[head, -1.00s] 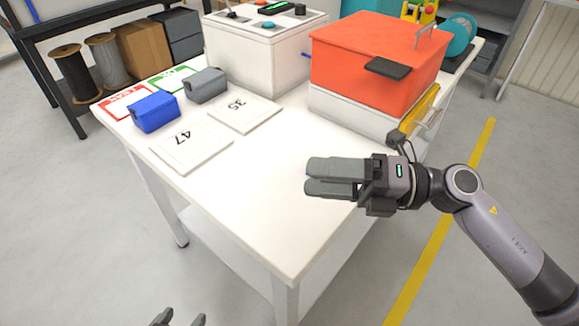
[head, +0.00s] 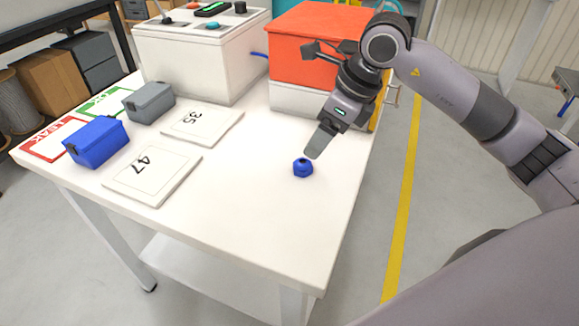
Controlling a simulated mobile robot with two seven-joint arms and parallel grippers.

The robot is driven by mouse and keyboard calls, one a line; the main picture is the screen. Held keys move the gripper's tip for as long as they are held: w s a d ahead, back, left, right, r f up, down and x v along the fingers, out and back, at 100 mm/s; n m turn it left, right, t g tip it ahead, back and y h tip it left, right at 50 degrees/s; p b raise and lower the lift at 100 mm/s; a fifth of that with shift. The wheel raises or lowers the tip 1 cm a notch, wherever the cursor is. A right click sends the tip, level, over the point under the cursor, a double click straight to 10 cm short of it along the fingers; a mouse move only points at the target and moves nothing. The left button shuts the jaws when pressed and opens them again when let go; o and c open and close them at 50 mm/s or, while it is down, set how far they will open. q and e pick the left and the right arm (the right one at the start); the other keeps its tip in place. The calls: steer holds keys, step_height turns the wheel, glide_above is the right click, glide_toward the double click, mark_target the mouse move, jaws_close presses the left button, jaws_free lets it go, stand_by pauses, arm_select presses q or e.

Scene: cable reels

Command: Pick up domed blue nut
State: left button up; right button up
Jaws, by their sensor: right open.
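The domed blue nut (head: 303,168) sits on the white table, right of the numbered plates. It is small, with a rounded top. My right gripper (head: 317,150) points down just above and to the right of the nut, its fingertips very close to it. The fingers overlap in this view, so the gap between them is hidden; the gripper holds nothing that I can see. Whether a finger touches the nut is unclear. My left gripper is out of view.
Plates marked 47 (head: 152,176) and 35 (head: 202,125) lie on the table (head: 240,215). A blue box (head: 97,143) and a grey box (head: 149,103) stand at left. A white machine (head: 195,60) and a red-lidded box (head: 300,50) stand behind. The table front is clear.

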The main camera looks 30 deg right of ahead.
mark_target(305, 162)
steer(key=x, duration=0.7)
steer(key=shift+s+a, duration=0.3)
steer(key=shift+s, duration=0.05)
steer(key=c, duration=1.1)
